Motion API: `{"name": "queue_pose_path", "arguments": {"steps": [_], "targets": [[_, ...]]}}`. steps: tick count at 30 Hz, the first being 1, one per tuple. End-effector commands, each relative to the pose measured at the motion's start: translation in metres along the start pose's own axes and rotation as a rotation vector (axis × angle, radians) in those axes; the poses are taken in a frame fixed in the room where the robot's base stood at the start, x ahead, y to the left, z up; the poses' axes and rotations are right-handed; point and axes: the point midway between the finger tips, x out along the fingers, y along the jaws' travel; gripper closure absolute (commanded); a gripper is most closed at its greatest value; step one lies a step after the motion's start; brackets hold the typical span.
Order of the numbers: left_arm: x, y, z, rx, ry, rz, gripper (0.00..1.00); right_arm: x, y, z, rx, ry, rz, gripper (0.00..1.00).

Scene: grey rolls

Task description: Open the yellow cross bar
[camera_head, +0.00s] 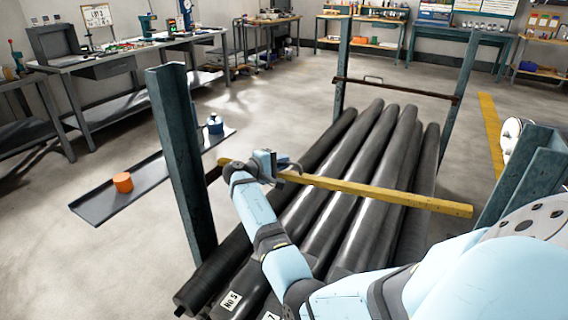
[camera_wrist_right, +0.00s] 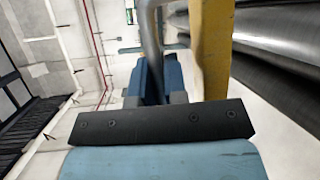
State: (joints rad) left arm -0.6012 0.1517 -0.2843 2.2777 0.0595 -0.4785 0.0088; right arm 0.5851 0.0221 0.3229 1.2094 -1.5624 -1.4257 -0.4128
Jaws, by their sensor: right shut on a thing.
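The yellow cross bar (camera_head: 375,193) runs across the front of the rack, above the grey rolls (camera_head: 335,215). Its left end is by the left post (camera_head: 185,160). Its right end shows free in the picture, just left of the right post (camera_head: 522,175); I cannot tell the gap in depth. My right gripper (camera_head: 277,168) is at the left part of the bar, shut on its grey handle. In the wrist view the curved handle (camera_wrist_right: 151,40) stands between the fingers, beside the yellow bar (camera_wrist_right: 212,45). The fingers partly hide the handle. My left gripper is not in view.
A dark cross bar (camera_head: 400,88) with a handle spans the far posts. Workbenches (camera_head: 120,60) line the walls. Open floor lies behind the rack.

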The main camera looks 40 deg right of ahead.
Motion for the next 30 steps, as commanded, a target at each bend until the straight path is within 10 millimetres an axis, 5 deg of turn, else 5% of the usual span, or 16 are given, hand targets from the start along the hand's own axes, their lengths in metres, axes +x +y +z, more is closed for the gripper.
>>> {"name": "queue_pose_path", "arguments": {"steps": [3,13,30], "targets": [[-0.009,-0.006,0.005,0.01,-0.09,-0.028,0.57,-0.007,0.034,-0.002,-0.077,-0.016,0.038,1.0],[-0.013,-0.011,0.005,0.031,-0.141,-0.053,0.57,-0.026,0.087,-0.021,-0.292,-0.063,0.128,1.0],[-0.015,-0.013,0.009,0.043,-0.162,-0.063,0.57,-0.042,0.116,-0.041,-0.443,-0.094,0.19,1.0]]}}
